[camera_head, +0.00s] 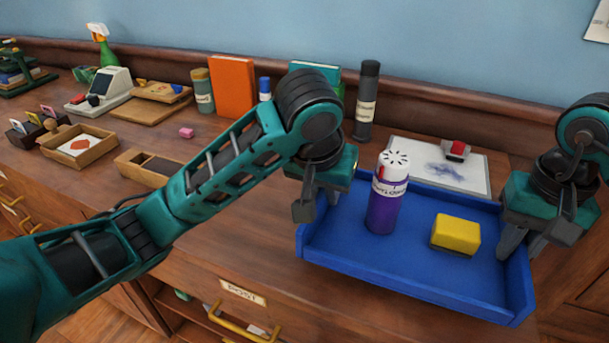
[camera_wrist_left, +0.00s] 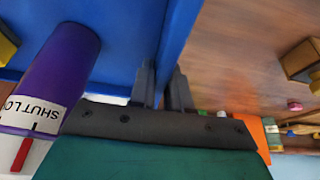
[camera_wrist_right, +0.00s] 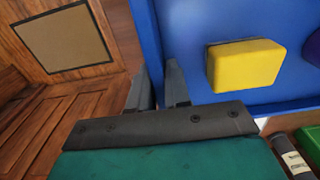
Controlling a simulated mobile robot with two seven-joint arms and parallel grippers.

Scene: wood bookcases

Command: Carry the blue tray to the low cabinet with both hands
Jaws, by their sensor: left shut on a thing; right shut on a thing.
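The blue tray (camera_head: 410,269) is in front of me at the right of the head view, over the wooden cabinet top. A purple canister with a white holed lid (camera_head: 384,205) stands upright in it. A yellow block (camera_head: 456,234) lies to its right. My left gripper (camera_head: 318,208) is shut on the tray's left wall; the wall (camera_wrist_left: 177,35) runs between its fingers in the left wrist view. My right gripper (camera_head: 522,243) is shut on the right wall (camera_wrist_right: 148,45). I cannot tell whether the tray touches the top.
Behind the tray are a white board (camera_head: 470,178), a dark grey bottle (camera_head: 367,100) and an orange book (camera_head: 232,86). Open wooden boxes (camera_head: 78,146) and a pink block (camera_head: 186,132) lie to the left. A drawer labelled POST (camera_head: 243,292) is below the front edge.

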